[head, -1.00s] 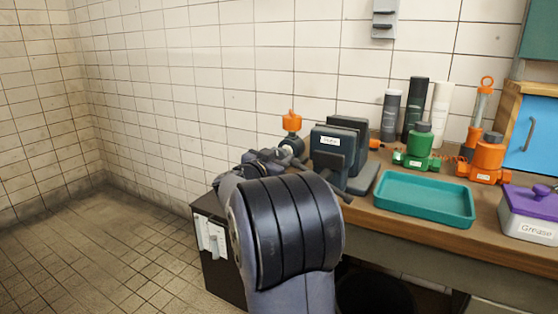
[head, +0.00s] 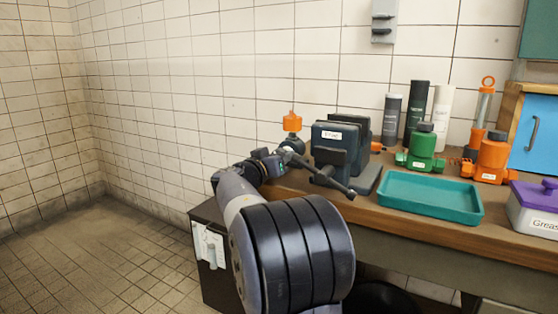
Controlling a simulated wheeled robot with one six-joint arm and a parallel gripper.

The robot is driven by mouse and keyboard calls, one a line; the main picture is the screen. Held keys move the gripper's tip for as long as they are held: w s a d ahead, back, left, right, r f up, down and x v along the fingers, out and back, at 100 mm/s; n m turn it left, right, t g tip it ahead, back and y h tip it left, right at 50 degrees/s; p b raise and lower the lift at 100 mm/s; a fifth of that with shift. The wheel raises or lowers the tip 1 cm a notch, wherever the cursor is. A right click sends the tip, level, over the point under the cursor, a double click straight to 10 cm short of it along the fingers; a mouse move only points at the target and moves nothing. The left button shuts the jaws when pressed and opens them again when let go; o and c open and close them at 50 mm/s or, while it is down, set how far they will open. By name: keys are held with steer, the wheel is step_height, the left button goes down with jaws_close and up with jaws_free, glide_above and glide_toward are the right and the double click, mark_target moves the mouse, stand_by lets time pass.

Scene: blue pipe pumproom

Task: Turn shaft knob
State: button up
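An orange knob (head: 292,121) with a thin stem on top stands upright at the left end of the workbench, above a grey fitting. It is the likeliest shaft knob, though no label shows on it. Just to its right is a dark vise (head: 333,145) with a white label and a bar handle in front. My arm reaches up from the bottom of the head view, and my gripper (head: 283,159) is just below the orange knob, beside the grey fitting. Its fingers are small and overlap the fitting and vise, so I cannot see their opening or any contact.
A teal tray (head: 430,216) lies on the workbench (head: 405,224) right of the vise. Green (head: 424,150) and orange (head: 490,158) pump-like units, several bottles and a purple-lidded grease box (head: 537,208) stand around it. The floor at left is clear.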

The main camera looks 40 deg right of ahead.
steer(key=o, duration=1)
steer(key=v, duration=1)
steer(key=shift+s+a, duration=0.15)
steer(key=shift+a, duration=0.25)
